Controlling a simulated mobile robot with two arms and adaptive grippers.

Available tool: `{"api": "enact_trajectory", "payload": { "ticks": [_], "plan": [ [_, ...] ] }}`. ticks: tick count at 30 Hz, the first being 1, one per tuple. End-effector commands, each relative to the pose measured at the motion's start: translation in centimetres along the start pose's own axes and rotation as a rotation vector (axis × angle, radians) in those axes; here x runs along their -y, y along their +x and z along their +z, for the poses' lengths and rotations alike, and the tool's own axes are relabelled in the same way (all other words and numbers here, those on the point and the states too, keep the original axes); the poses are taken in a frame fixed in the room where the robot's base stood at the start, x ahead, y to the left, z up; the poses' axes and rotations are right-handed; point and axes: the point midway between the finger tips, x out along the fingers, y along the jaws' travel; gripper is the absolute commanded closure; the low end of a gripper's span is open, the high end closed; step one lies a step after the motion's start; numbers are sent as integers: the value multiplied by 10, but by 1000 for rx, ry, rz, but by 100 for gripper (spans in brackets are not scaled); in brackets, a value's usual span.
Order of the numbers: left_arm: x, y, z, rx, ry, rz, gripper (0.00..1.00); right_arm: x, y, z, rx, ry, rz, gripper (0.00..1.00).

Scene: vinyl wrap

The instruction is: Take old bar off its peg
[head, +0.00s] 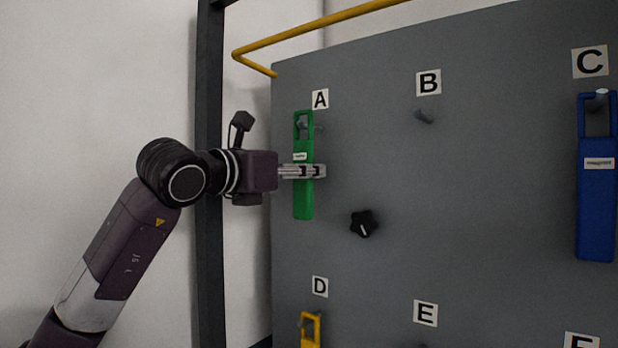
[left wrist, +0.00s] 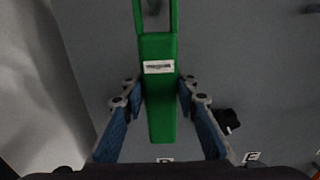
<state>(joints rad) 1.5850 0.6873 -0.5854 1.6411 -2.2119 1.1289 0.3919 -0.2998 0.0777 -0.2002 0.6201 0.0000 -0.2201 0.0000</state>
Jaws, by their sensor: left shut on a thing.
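A green bar (head: 303,195) with a white label and a looped top hangs upright under letter A on the grey board. Its loop shows around the peg (head: 302,124); I cannot tell how far along the peg it sits. My left gripper (head: 318,171) is shut on the green bar just below the label, coming from the left. In the left wrist view the green bar (left wrist: 160,105) stands between the two fingers (left wrist: 160,90), and the peg (left wrist: 153,7) shows inside its loop at the top edge. My right gripper is not in view.
A bare peg (head: 424,116) stands under B. A blue bar (head: 597,215) hangs at C and a yellow one (head: 311,330) at D. A black knob (head: 362,224) sticks out right of the green bar. A yellow rail (head: 310,33) runs above the board.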

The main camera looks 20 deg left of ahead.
Motion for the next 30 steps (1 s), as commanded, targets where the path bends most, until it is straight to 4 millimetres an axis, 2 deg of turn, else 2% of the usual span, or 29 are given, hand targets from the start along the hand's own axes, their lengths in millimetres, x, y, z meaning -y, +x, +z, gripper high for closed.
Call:
{"api": "enact_trajectory", "payload": {
  "ticks": [9, 30],
  "plan": [
    [0, -27, -1, 3, 1, 1, 100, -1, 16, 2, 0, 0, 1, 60],
    [0, -83, 0, 4, 1, 1, 100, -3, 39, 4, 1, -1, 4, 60]
  ]
}}
